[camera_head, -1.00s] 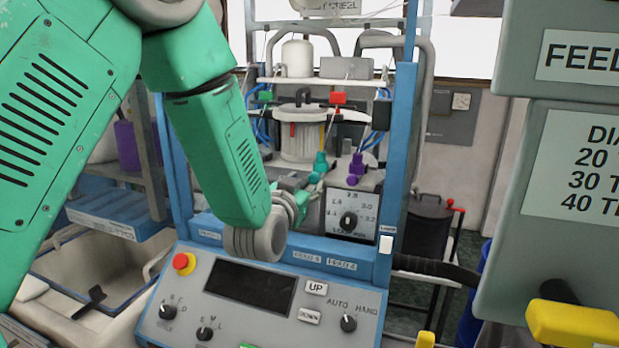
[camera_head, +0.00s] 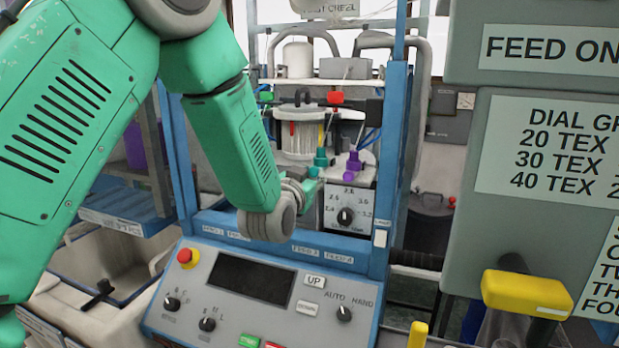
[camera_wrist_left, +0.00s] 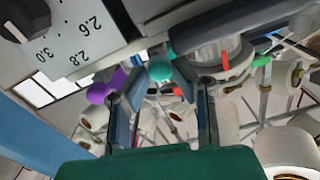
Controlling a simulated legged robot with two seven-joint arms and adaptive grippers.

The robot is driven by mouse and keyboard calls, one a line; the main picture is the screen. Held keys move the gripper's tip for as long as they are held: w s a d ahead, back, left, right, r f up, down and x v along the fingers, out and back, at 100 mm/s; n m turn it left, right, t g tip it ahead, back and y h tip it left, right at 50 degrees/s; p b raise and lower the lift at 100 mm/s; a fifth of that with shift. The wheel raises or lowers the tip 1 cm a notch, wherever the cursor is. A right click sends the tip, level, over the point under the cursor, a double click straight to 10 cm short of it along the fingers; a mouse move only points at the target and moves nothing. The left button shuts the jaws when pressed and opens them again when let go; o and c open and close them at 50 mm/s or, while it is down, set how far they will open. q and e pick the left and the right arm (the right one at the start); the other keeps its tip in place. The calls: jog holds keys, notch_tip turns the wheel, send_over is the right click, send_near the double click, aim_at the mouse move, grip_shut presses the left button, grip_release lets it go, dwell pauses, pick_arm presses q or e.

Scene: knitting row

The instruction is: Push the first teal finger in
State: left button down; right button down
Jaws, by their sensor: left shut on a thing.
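The first teal finger (camera_head: 321,160) stands out in front of the yarn cylinder, left of the purple finger (camera_head: 353,163). In the left wrist view its round teal end (camera_wrist_left: 159,68) lies between my fingertips. My left gripper (camera_wrist_left: 161,82) is shut on it, with the two jaws apart on either side. In the head view the left gripper (camera_head: 308,188) is small and partly hidden behind my wrist, just below the teal finger. The purple finger also shows in the left wrist view (camera_wrist_left: 99,92), outside the jaws. My right gripper is not in view.
A dial plate (camera_head: 347,212) sits close right of the gripper. The blue frame post (camera_head: 392,150) stands further right. The sloped control panel (camera_head: 262,293) is below my wrist. A large grey feed box (camera_head: 462,200) with a yellow handle (camera_head: 527,292) fills the right side.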

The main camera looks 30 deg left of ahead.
pick_arm(q)
jog(key=shift+w+a, duration=0.15)
jog(key=c, duration=1.6)
grip_release()
jog(key=shift+o, duration=1.3)
jog(key=shift+w+a+f, duration=0.1)
jog(key=shift+w+f, duration=0.1)
jog(key=shift+w, duration=0.25)
jog(key=shift+w+a+f, duration=0.1)
jog(key=shift+w+f, duration=0.1)
jog(key=shift+w, duration=0.3)
jog(key=shift+s+r, duration=0.2)
jog(key=shift+s, duration=0.2)
jog(key=shift+s+d, duration=0.2)
jog(key=shift+s, duration=0.15)
jog(key=v, duration=1.1)
jog(key=shift+a, duration=0.2)
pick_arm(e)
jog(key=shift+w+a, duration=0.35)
pick_arm(q)
jog(key=shift+s+f, duration=0.1)
